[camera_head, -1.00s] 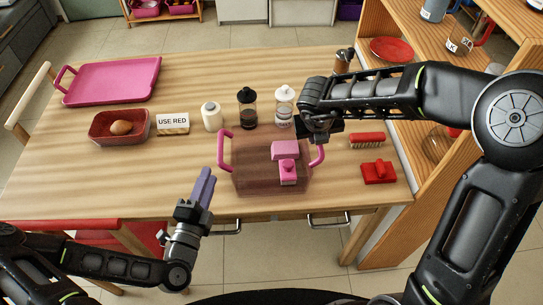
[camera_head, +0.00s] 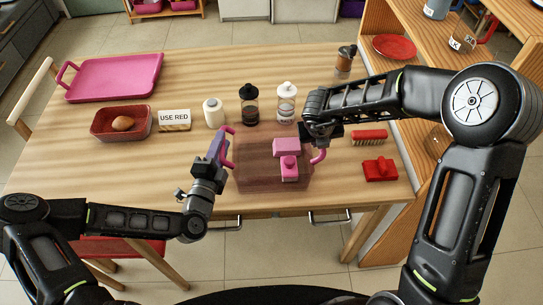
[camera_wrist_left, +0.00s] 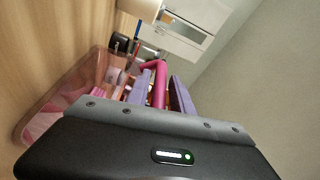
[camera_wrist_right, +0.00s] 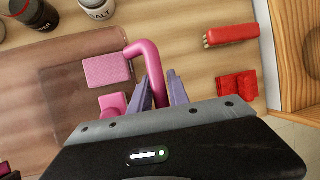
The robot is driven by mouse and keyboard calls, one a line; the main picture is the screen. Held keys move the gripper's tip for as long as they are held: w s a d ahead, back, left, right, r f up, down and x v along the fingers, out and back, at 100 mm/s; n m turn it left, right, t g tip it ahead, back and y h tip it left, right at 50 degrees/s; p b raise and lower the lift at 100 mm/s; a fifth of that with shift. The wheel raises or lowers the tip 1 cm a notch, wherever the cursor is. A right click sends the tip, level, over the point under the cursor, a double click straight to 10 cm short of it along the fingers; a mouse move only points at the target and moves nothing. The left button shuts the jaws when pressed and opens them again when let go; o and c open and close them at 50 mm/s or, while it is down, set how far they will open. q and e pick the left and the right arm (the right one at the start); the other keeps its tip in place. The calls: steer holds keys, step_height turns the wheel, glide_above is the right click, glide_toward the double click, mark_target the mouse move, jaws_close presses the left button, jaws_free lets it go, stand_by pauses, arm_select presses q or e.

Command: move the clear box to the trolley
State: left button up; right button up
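The clear box (camera_head: 255,178) is see-through and pinkish, with a pink handle at each end and pink items inside. It stands on the wooden table near its front edge. My left gripper (camera_head: 219,146) is at the left handle (camera_head: 228,150). In the left wrist view its purple fingers (camera_wrist_left: 160,88) lie on both sides of that handle and look open. I see no trolley in view.
A salt jar (camera_head: 286,104), a dark-lidded jar (camera_head: 249,106) and a white roll (camera_head: 213,112) stand behind the box. A red brush (camera_head: 369,137) and red block (camera_head: 380,170) lie to its right. A wooden shelf (camera_head: 400,110) borders the table's right side.

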arm_select(q)
steer(key=shift+w+d, duration=0.2)
steer(key=shift+w, duration=0.45)
arm_select(e)
steer(key=shift+w+d+f, duration=0.1)
steer(key=shift+w+f, duration=0.1)
steer(key=shift+f, duration=0.25)
arm_select(q)
steer(key=shift+c, duration=0.4)
arm_select(e)
steer(key=shift+c, duration=0.4)
arm_select(q)
jaws_close()
arm_select(e)
jaws_close()
